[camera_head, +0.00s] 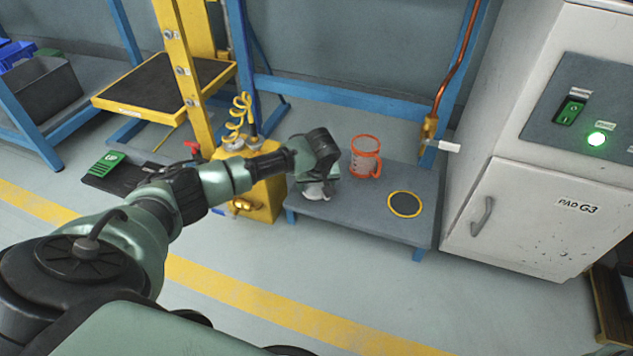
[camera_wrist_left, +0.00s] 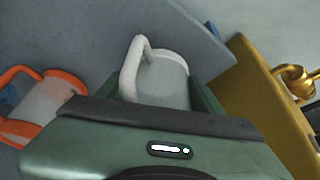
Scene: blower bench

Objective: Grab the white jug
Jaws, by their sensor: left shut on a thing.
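The white jug (camera_wrist_left: 166,82) shows in the left wrist view between the green fingers of my left gripper, with its handle toward the upper left. In the head view only a pale lower part of the jug (camera_head: 314,192) shows below the hand, over the left part of the grey bench (camera_head: 350,212). My left gripper (camera_head: 318,180) is shut on the jug. The gripper body hides most of it, and I cannot tell whether the jug touches the bench. My right gripper is not in view.
An orange-and-clear jug (camera_head: 365,158) stands on the bench to the right of my left gripper. A black disc with a yellow rim (camera_head: 405,204) lies nearer the front. A yellow box (camera_head: 258,200) stands left of the bench, and a white cabinet (camera_head: 530,215) right.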

